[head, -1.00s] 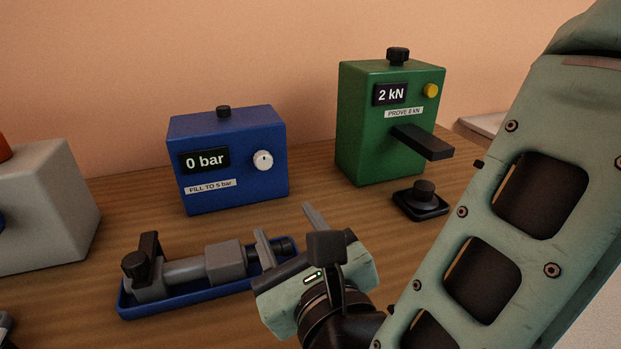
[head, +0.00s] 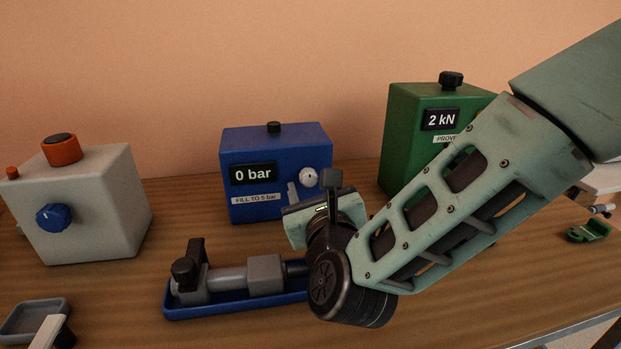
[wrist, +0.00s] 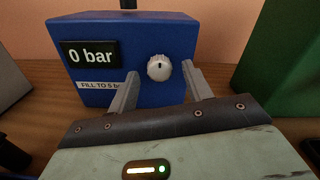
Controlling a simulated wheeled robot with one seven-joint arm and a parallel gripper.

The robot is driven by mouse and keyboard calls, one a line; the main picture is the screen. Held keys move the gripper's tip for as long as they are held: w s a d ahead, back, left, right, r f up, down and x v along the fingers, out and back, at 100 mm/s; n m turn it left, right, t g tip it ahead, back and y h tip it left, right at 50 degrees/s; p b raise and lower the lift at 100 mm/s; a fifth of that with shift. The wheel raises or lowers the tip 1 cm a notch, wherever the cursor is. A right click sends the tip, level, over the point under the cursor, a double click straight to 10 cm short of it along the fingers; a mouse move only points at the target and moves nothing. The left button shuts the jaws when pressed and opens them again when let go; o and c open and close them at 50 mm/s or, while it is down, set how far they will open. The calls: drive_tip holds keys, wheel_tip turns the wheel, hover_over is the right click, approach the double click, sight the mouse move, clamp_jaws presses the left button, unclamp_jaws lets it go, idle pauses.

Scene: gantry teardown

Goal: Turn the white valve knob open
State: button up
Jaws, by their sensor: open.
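The white valve knob (head: 308,175) sits on the front right of the blue box (head: 262,143), whose display reads "0 bar" above a label "FILL TO 5 bar". In the wrist view the knob (wrist: 159,68) shows with its dark mark near the top. My gripper (wrist: 160,85) is open, its two grey fingers apart, one lower left of the knob and one to its right. The knob appears between and just beyond the fingertips. I cannot tell whether either finger touches it. In the head view my gripper (head: 302,192) partly covers the front of the box.
A blue tray (head: 190,312) with a grey cylinder assembly (head: 232,279) lies below on the wooden table. A green box (head: 403,104) reading "2 kN" stands right, partly behind my arm. A grey box (head: 105,215) with a blue knob (head: 54,218) stands left.

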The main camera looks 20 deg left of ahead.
drive_tip(key=shift+x, duration=1)
drive_tip(key=c, duration=1)
